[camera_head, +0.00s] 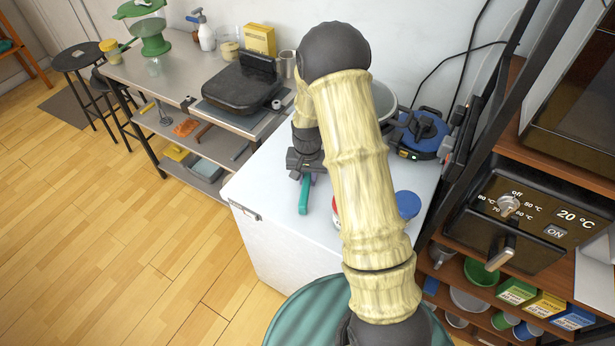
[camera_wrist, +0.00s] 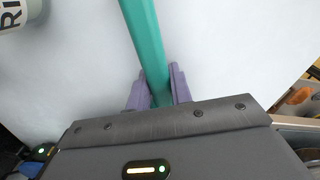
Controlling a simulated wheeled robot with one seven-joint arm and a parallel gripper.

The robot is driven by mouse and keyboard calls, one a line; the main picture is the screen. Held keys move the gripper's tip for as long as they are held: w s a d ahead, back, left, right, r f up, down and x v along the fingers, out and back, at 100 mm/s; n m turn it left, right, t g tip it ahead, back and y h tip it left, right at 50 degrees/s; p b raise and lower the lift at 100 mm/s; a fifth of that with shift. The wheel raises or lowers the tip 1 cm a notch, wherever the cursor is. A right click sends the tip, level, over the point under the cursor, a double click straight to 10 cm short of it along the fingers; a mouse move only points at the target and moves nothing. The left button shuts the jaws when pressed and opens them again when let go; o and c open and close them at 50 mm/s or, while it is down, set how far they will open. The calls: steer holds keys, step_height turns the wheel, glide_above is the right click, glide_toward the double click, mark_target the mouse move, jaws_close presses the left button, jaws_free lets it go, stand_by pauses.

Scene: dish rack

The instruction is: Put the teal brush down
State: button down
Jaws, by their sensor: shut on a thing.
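The teal brush (camera_head: 304,196) is in my gripper (camera_head: 305,174), over the white chest top (camera_head: 270,192) near its left side. In the wrist view the brush's teal handle (camera_wrist: 146,38) runs up and out of the picture from between the purple fingers of my gripper (camera_wrist: 158,88). The fingers are shut on the handle. The far end of the brush is out of the wrist view. I cannot tell whether the brush touches the white top or hangs just above it.
A blue round appliance (camera_head: 420,132) stands at the back right of the white top. A blue-lidded container (camera_head: 407,204) and a partly hidden can (camera_head: 335,212) stand near my arm. A counter with a black grill (camera_head: 243,86) is at left. The front left of the top is clear.

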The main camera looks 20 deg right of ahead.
mark_target(307, 176)
steer(key=shift+f, duration=0.1)
steer(key=c, duration=1.3)
jaws_free()
steer(key=shift+o, duration=0.2)
step_height(307, 176, up, 12)
steer(key=b, duration=0.1)
steer(key=shift+b, duration=0.3)
steer(key=s+r+n+t, duration=0.1)
steer(key=s+r+n, duration=0.1)
steer(key=s, duration=0.7)
steer(key=s+r+n+t, duration=0.1)
steer(key=s+r+n, duration=0.1)
steer(key=s, duration=0.7)
steer(key=shift+a+r+n+t, duration=0.2)
steer(key=shift+r+n+t, duration=0.1)
steer(key=shift+r, duration=0.05)
